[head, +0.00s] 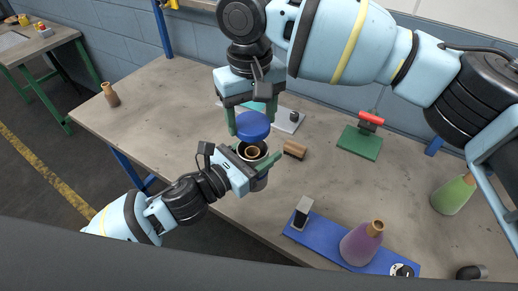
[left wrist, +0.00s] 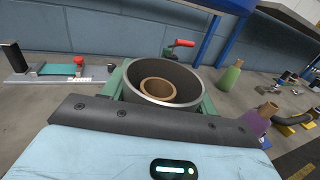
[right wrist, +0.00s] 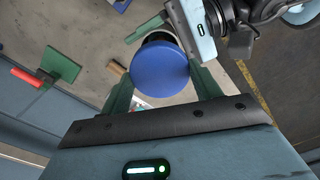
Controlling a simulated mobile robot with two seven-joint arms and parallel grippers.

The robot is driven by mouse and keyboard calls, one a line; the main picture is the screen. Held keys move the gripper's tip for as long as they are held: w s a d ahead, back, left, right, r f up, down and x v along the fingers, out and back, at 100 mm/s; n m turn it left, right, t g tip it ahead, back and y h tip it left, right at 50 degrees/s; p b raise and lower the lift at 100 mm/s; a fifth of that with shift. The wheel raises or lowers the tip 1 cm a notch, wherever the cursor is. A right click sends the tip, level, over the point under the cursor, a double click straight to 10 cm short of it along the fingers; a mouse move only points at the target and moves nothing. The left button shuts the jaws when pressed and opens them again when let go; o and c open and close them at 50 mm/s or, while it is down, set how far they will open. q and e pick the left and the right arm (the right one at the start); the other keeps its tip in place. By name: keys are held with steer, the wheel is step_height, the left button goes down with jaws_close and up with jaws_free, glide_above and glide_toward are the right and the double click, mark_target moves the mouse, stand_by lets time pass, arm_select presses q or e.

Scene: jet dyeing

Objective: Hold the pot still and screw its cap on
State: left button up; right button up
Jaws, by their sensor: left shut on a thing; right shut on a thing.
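The pot (head: 262,182) is a grey cylinder with an open top and a tan ring-shaped thing inside, seen clearly in the left wrist view (left wrist: 190,98). My left gripper (head: 264,168) is shut on the pot, with its green fingers on either side. The blue cap (head: 251,126) is a round disc, also filling the middle of the right wrist view (right wrist: 159,68). My right gripper (head: 252,118) is shut on the cap and holds it above the pot's mouth, apart from it in the head view. The cap's underside is hidden.
A brown block (head: 295,149) lies right of the pot. A green plate with a red handle (head: 360,142) stands farther right. A blue base (head: 327,237) holds a grey post and a purple bottle (head: 361,243). A green bottle (head: 453,194) stands right, a brown bottle (head: 110,94) far left.

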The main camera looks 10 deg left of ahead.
arm_select(q)
steer(key=shift+r, duration=0.1)
arm_select(e)
steer(key=shift+f, duration=1.1)
steer(key=shift+s, duration=0.1)
steer(key=shift+f, duration=0.85)
steer(key=shift+f, duration=0.55)
arm_select(q)
jaws_close()
arm_select(e)
steer(key=m, duration=1.3)
steer(key=shift+m, duration=0.3)
steer(key=m, duration=1)
steer(key=shift+d, duration=0.1)
